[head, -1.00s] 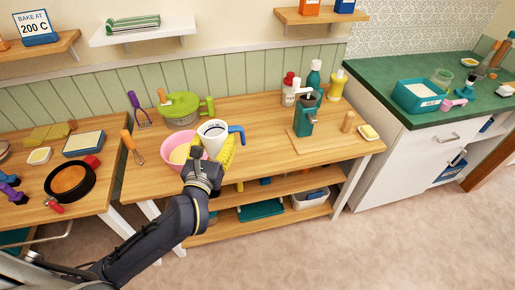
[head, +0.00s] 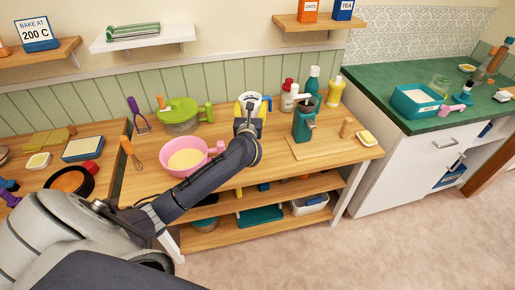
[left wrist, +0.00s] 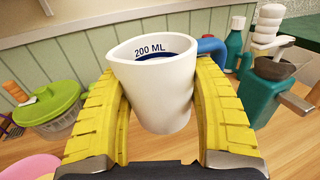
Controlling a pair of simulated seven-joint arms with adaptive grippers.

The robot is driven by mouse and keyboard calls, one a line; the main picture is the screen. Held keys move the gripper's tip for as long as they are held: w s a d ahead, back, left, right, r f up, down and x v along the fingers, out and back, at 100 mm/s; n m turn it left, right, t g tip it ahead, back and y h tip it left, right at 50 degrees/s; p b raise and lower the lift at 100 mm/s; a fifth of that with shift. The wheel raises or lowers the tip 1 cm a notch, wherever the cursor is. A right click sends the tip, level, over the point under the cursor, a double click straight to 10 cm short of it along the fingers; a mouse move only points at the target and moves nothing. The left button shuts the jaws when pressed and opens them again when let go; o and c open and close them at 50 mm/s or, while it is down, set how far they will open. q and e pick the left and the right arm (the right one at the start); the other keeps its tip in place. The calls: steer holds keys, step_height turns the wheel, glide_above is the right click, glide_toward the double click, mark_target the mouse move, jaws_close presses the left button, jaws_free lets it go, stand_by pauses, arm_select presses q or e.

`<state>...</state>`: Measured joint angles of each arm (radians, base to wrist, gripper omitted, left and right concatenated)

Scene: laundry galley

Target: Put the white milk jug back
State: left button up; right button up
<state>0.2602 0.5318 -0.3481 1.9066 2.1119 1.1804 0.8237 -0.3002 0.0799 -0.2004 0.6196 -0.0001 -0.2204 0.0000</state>
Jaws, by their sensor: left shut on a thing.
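The white milk jug (left wrist: 155,85), with a blue handle and a "200 ML" mark inside its rim, is upright between the yellow finger pads of my left gripper (left wrist: 158,115). In the head view the jug (head: 250,97) shows mostly as its rim, over the back middle of the wooden table. My left gripper (head: 249,117) is shut on it from the front. My forearm and wrist hide the lower part of the jug, and I cannot tell whether its base touches the table. My right gripper is not in view.
A pink bowl (head: 203,168) with pale batter stands front left of the jug. A green-lidded spinner (head: 180,118) is behind left. A teal grinder (head: 303,124) on a board and several bottles (head: 311,82) stand to the right. Table surface between spinner and jug is clear.

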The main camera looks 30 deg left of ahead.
arm_select(q)
step_height(320, 180, down, 18)
steer(key=shift+f, duration=0.2)
stand_by(0.4)
steer(key=o, duration=1.6)
steer(key=shift+f, duration=0.1)
